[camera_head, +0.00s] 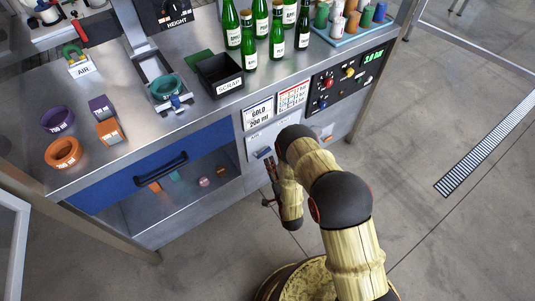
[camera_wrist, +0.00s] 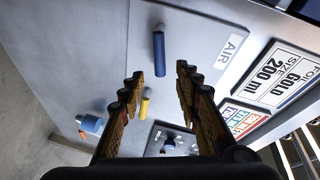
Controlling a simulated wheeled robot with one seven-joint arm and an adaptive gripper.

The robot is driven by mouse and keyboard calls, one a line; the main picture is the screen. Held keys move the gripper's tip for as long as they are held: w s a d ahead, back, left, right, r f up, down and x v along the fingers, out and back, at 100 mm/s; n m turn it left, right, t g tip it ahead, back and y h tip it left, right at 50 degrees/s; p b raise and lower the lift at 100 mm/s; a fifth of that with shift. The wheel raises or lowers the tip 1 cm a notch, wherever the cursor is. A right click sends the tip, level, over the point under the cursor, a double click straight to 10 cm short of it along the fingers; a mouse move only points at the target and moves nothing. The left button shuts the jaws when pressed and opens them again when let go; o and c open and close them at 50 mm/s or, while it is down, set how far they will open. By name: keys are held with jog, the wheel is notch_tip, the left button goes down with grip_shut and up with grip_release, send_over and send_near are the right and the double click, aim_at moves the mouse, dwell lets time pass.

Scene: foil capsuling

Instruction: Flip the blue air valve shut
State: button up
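The blue air valve handle (camera_wrist: 159,53) is a short bar on a grey panel (camera_wrist: 200,35), beside a printed AIR label. In the wrist view it lies roughly up and down the picture. My gripper (camera_wrist: 160,76) is open and empty, its two fingers apart. The handle shows beyond the gap between the fingertips, and I see no finger touching it. In the head view a small blue piece, which looks like the handle (camera_head: 263,153), shows on the cabinet front. My gripper (camera_head: 270,168) is just below it, partly hidden by my arm.
A yellow handle (camera_wrist: 145,104) and another blue part (camera_wrist: 91,125) sit on the front near my fingers. A GOLD 200 ml sign (camera_wrist: 287,77) is to the right. A blue drawer (camera_head: 160,168) is left of the panel. Bottles (camera_head: 249,50) stand on the bench above.

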jog(key=b+x, duration=0.2)
jog(key=x, duration=0.5)
jog(key=shift+w, duration=0.2)
jog(key=shift+a, duration=0.1)
jog(key=shift+c, duration=0.3)
jog(key=c, duration=0.7)
jog(key=shift+f, duration=0.1)
grip_shut()
